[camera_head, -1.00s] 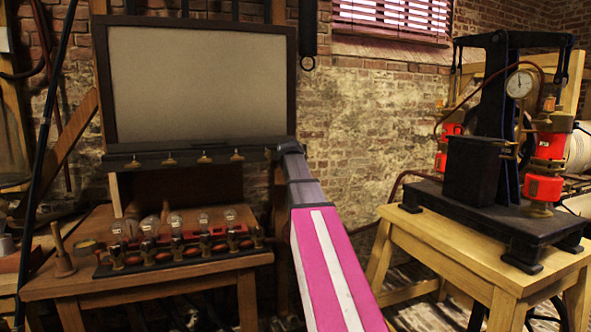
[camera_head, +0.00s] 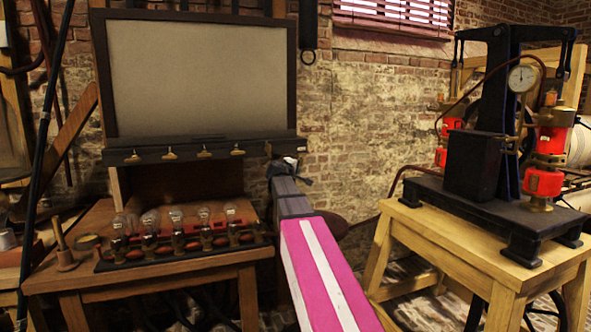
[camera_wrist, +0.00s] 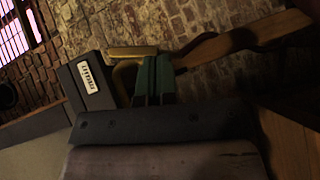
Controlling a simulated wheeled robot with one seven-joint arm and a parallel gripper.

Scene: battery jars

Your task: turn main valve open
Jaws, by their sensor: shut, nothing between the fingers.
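My gripper (camera_wrist: 153,80) shows in the wrist view as two dark green fingers pressed together, with nothing between them. A brass piece (camera_wrist: 130,52) with a curved part below it sits just left of the fingers; contact cannot be told. It may be the main valve, but I cannot confirm this. Beside it is a dark block (camera_wrist: 90,80) with a small white label, too blurred to read. In the head view my gripper (camera_head: 281,168) is at the right end of the black rail (camera_head: 225,148) under the grey screen. Several small brass taps (camera_head: 204,152) line the rail.
A wooden table (camera_head: 150,272) with several glass bulbs (camera_head: 150,220) stands below the rail. A wooden stand (camera_head: 440,236) with a black pump frame and a gauge (camera_head: 522,77) is at the right. A brick wall (camera_head: 370,110) is close behind.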

